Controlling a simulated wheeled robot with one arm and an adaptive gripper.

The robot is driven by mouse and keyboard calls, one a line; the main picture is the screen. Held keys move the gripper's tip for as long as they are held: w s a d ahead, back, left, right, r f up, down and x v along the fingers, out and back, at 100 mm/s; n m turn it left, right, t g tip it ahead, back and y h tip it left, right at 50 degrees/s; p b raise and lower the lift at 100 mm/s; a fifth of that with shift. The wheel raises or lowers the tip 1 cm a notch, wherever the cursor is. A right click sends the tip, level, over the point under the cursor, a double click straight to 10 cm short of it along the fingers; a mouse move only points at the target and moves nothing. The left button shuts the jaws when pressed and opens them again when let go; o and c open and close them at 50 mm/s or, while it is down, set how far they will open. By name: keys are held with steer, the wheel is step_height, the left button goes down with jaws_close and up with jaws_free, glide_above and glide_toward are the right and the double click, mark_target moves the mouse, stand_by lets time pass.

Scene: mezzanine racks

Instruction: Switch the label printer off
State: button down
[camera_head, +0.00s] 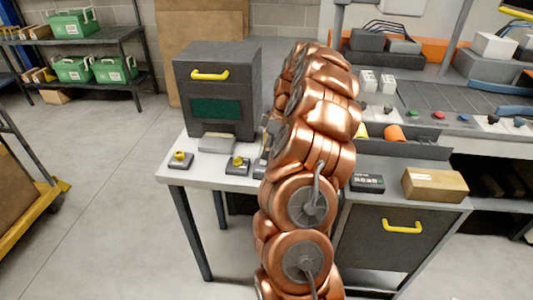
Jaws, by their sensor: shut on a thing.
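A dark grey box-shaped machine (217,88), which looks like the label printer, stands on the left end of the light table. It has a yellow handle (210,75), a dark green panel (216,110) and a pale tray at its foot. Two small switch units with yellow knobs stand in front of it, one on the left (180,160) and one on the right (238,165). My copper arm rises in front of the table. Only a sliver of my gripper (265,138) shows at the arm's left edge, right of the machine. It is shut on a small control there, mostly hidden.
A black device (367,183) and a cardboard box (435,185) lie right of my arm. A console with coloured buttons (440,115) stands behind. A shelf with green crates (75,70) is at the far left.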

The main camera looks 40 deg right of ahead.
steer(key=shift+s+a+f+b, duration=0.25)
steer(key=shift+s+f+b, duration=0.05)
steer(key=shift+f+b, duration=0.15)
